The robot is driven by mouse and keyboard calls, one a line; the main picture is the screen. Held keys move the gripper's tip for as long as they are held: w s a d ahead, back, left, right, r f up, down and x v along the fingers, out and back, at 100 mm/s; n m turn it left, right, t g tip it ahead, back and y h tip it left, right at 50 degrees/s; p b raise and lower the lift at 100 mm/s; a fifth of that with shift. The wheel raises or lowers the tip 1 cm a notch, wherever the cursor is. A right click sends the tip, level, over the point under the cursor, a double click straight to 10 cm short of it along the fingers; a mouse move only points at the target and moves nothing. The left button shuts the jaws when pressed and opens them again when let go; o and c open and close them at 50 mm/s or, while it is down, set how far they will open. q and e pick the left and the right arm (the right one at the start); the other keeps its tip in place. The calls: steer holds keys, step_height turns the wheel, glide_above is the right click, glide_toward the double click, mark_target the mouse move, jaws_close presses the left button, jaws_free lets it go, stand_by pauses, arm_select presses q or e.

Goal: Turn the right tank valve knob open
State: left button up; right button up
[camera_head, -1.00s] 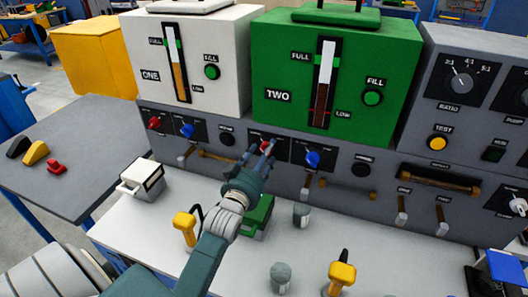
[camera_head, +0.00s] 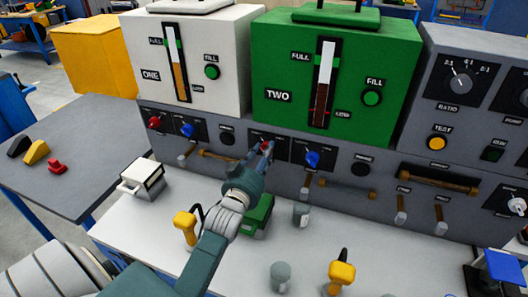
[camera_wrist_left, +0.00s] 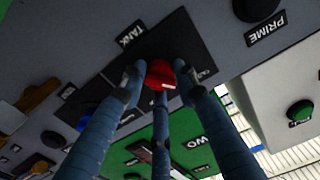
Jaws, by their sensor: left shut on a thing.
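The green tank labelled TWO (camera_head: 270,60) stands on the grey panel (camera_head: 345,205), right of the white tank labelled ONE (camera_head: 222,30). The red knob (camera_wrist_left: 160,75) sits on a dark plate beside a TANK label in the left wrist view. In the head view it is under the green tank and mostly hidden by my fingers. My left gripper (camera_head: 262,150) is shut on this red knob, with fingers on both sides of it and one below. The knob's exact angle is hard to read. My right gripper is not in view.
A blue knob (camera_head: 312,158) is just right of the held knob. Another red knob (camera_head: 154,122) and blue knob (camera_head: 187,130) are under the white tank. Yellow-handled tools (camera_head: 341,275) and grey cups (camera_head: 281,276) stand on the white worktop below.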

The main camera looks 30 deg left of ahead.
arm_select(q)
steer(key=shift+m+p, duration=1.65)
steer(key=shift+m, duration=6.75)
steer(key=o, duration=1.2)
steer(key=shift+c, duration=0.2)
steer(key=shift+s, duration=0.1)
steer(key=v, duration=1.1)
steer(key=shift+s, duration=0.4)
